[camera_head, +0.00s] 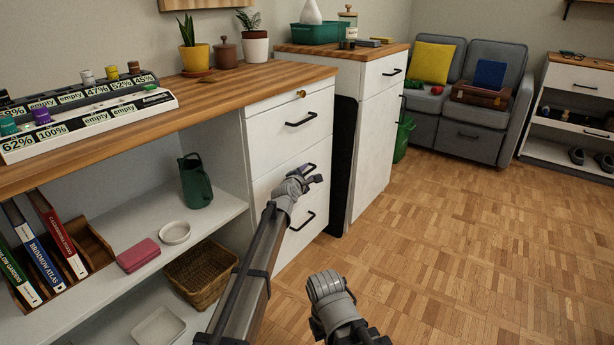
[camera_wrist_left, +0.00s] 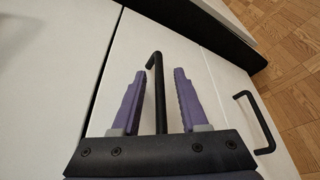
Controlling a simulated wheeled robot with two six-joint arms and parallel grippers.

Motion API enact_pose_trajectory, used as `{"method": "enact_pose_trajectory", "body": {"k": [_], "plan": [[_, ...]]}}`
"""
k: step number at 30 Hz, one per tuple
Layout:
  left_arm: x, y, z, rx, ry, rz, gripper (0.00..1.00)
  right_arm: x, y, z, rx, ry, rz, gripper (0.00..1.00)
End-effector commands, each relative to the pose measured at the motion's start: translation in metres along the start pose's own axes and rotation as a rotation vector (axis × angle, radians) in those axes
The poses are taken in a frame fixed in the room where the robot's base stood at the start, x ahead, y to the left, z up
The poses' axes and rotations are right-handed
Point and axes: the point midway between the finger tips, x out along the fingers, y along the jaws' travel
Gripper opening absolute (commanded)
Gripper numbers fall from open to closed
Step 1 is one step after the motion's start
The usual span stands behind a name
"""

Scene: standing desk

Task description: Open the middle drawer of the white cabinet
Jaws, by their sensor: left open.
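The white cabinet (camera_head: 262,150) under the wooden top has three stacked drawers, all flush with the front. The middle drawer's black handle (camera_head: 311,168) is partly hidden by my left gripper (camera_head: 309,181). In the left wrist view, my left gripper (camera_wrist_left: 159,72) is open. Its two purple fingers stand on either side of the black bar handle (camera_wrist_left: 158,95), which runs between them. I cannot tell whether either finger touches it. The top drawer's handle (camera_head: 301,119) and the bottom drawer's handle (camera_head: 303,221) are clear. My right gripper's fingers are not visible.
A second white cabinet (camera_head: 375,135) stands just behind, across a dark gap. An open shelf (camera_head: 150,225) with a green jug (camera_head: 195,182) and basket (camera_head: 202,272) lies to the left. The wooden floor (camera_head: 460,240) in front of the drawers is free.

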Motion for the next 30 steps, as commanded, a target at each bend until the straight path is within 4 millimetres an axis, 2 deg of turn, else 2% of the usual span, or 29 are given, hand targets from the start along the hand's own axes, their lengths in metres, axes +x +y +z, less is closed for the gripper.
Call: {"method": "enact_pose_trajectory", "body": {"k": [7,18,30], "plan": [[0.0003,0.0001,0.0003,0.000,0.000,0.000,0.41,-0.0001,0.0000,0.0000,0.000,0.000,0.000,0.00],[0.0001,0.0000,0.0002,0.000,0.000,0.000,0.00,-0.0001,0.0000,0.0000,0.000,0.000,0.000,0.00],[0.0000,-0.0001,0.0001,0.000,0.000,0.000,0.00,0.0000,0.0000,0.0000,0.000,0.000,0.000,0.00]]}}
